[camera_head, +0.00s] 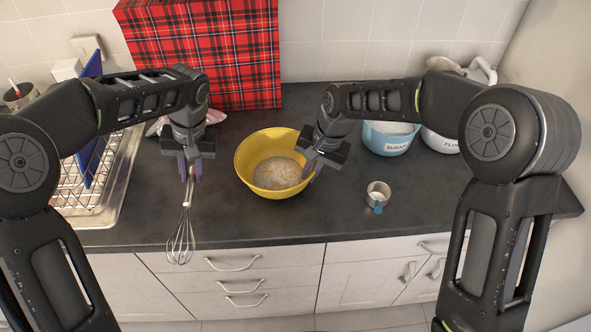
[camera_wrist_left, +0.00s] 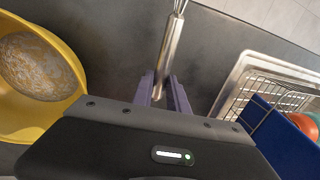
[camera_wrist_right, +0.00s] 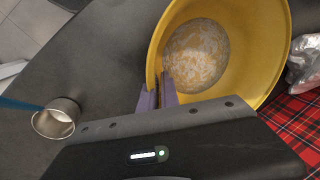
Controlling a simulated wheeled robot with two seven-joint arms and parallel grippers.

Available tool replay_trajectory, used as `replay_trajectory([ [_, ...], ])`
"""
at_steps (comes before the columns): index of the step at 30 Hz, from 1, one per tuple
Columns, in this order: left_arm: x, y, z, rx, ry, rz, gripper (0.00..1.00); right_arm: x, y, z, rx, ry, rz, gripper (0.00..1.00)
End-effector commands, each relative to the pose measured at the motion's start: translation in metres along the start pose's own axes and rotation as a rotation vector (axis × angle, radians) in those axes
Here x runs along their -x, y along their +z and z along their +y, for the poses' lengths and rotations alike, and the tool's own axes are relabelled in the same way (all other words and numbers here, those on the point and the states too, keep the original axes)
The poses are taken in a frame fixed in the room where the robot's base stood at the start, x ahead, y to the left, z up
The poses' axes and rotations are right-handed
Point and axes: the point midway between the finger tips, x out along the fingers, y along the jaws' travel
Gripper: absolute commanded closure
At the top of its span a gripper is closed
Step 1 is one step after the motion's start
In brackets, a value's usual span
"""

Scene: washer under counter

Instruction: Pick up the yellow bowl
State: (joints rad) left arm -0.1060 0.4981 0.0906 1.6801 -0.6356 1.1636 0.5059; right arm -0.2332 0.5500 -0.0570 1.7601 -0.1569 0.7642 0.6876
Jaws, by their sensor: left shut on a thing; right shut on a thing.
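The yellow bowl (camera_head: 246,163) is upright on the dark counter in the head view, with a pale floury mix inside. My right gripper (camera_head: 311,168) is shut on the bowl's right rim; in the right wrist view its fingers (camera_wrist_right: 158,97) straddle the wall of the bowl (camera_wrist_right: 262,60). My left gripper (camera_head: 189,170) is shut on a metal whisk (camera_head: 181,232), to the left of the bowl. The whisk hangs with its wires down, over the counter's front edge. Its handle (camera_wrist_left: 170,45) sits between the fingers (camera_wrist_left: 170,97) in the left wrist view.
A dish rack (camera_head: 97,190) with a blue board (camera_head: 92,150) stands at the left. A red plaid box (camera_head: 205,50) stands behind the bowl. A small metal cup (camera_head: 378,192) and the sugar pot (camera_head: 390,140) are at the right. Bare counter lies in front of the bowl.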

Motion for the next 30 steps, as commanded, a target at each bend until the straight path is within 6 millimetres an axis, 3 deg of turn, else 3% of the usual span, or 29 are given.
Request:
replay_trajectory([
  [5,0.000,0.000,0.000,0.000,0.000,0.000,1.00,0.016,-0.001,-0.004,0.000,-0.002,0.003,1.00],
  [18,0.000,0.000,0.000,0.000,0.000,0.000,1.00,0.089,0.000,-0.023,0.001,-0.003,0.002,1.00],
  [30,0.000,0.000,0.000,0.000,0.000,0.000,1.00,0.097,0.000,-0.025,0.000,-0.002,0.001,1.00],
])
